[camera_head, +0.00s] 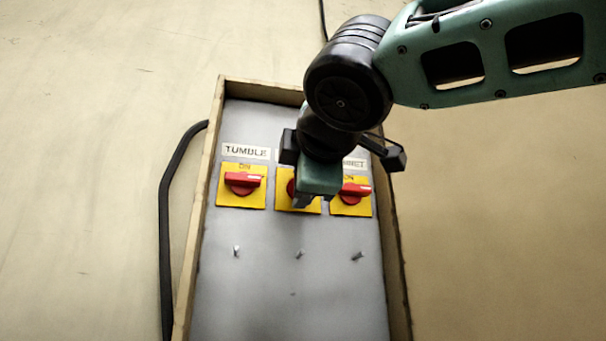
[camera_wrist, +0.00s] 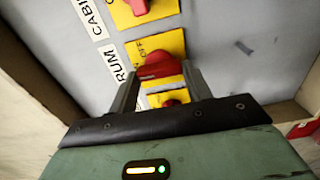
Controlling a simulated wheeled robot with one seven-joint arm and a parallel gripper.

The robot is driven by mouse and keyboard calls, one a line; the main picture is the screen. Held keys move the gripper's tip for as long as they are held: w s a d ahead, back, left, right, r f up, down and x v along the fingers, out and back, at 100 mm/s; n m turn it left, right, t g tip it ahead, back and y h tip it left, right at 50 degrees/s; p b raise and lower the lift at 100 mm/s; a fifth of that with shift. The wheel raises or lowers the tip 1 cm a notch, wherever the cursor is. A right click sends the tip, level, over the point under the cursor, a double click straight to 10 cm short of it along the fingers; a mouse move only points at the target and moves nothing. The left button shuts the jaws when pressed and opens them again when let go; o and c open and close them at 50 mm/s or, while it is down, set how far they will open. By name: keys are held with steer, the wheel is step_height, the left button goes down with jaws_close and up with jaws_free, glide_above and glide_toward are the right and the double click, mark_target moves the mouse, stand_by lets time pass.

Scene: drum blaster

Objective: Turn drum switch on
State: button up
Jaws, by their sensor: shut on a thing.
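The drum switch is the middle of three red rotary switches on yellow plates. Its red knob (camera_head: 291,188) shows only in part in the head view, behind my gripper (camera_head: 314,199). In the wrist view the knob (camera_wrist: 158,67) lies between the two fingertips of my gripper (camera_wrist: 160,70), beside a label reading "RUM" (camera_wrist: 122,62). The gripper is shut on the knob, with one finger on each side. The yellow plate (camera_wrist: 152,46) shows behind it, with its lettering partly hidden. The knob's exact angle is hard to tell.
The tumble switch (camera_head: 242,182) is on the left and the cabinet switch (camera_head: 352,193) is close on the right. Small metal toggles (camera_head: 299,253) stand below. A wooden rim (camera_head: 204,185) frames the grey panel. A black cable (camera_head: 165,220) runs outside on the left.

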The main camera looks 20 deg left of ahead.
steer(key=shift+n, duration=0.3)
steer(key=o, duration=1)
steer(key=b+v, duration=0.6)
steer(key=v, duration=1.1)
steer(key=shift+s, duration=0.25)
